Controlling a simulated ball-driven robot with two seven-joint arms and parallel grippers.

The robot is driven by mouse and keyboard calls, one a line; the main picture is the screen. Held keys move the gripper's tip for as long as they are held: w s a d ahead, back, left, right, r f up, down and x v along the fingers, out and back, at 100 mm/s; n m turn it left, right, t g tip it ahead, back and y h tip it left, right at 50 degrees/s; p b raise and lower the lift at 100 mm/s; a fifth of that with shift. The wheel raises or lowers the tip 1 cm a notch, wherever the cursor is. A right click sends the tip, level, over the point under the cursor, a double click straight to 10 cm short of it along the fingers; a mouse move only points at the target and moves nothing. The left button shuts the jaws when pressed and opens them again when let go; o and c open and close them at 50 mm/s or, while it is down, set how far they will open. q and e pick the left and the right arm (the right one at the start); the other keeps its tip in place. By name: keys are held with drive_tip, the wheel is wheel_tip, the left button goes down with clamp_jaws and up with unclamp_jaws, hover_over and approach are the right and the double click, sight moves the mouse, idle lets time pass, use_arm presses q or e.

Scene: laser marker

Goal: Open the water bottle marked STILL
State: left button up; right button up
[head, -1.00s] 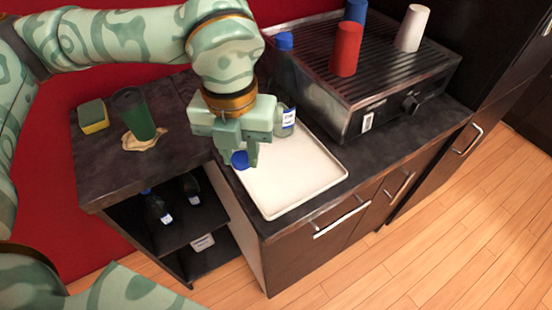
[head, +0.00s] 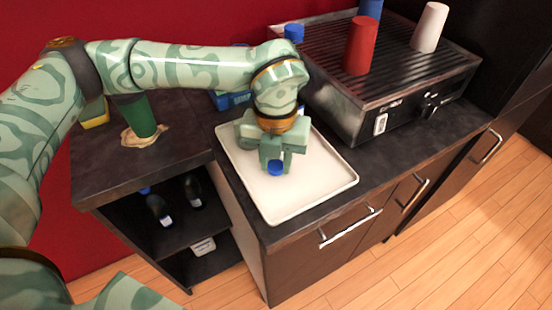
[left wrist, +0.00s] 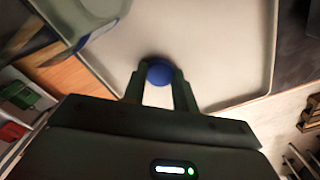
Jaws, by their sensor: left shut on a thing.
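My left gripper (head: 276,165) points down over the white tray (head: 320,190). It is shut on a small blue cap (head: 275,168). The cap also shows between the fingertips in the left wrist view (left wrist: 160,73), with no bottle visible below it. No STILL label is readable now. My right gripper is not in view.
A black grill (head: 395,65) with red (head: 360,45), white (head: 429,27) and blue cups stands right of the tray. A green cup (head: 137,115) stands in a spill on the left counter. Dark bottles (head: 160,208) are on the shelf below. The tray's front half is clear.

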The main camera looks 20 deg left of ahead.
sight(276, 165)
use_arm(q)
drive_tip(key=shift+f, duration=0.1)
drive_tip(key=o, duration=1.1)
drive_tip(key=shift+r+p, duration=1.6)
drive_tip(key=shift+r, duration=4.55)
